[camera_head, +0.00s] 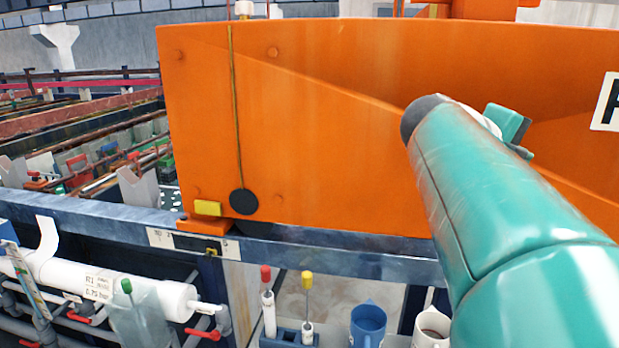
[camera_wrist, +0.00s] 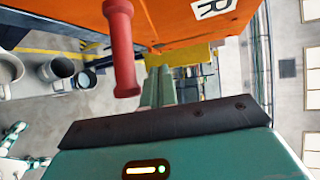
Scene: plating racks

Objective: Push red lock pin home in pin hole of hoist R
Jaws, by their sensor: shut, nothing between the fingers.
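Hoist R is the large orange body (camera_head: 330,120) filling the middle of the head view, with a cut-off white letter plate (camera_head: 606,103) at the right edge. The wrist view shows its orange face (camera_wrist: 185,18) and the R plate (camera_wrist: 213,7). The red lock pin (camera_wrist: 122,48) shows in the wrist view as a red bar with rounded ends, against the orange face. The pin hole is not visible, so how deep the pin sits cannot be told. My gripper (camera_wrist: 161,72) is shut and empty, its teal fingers together right of the pin, apart from it in the picture. My arm hides the pin in the head view.
A blue-grey rail (camera_head: 330,254) runs below the hoist. In front stand a blue mug (camera_head: 368,325), a white mug (camera_head: 431,328) and a holder with red- and yellow-topped tools (camera_head: 290,335). White piping (camera_head: 110,285) is at lower left. A yellow part (camera_wrist: 185,54) lies beyond my fingers.

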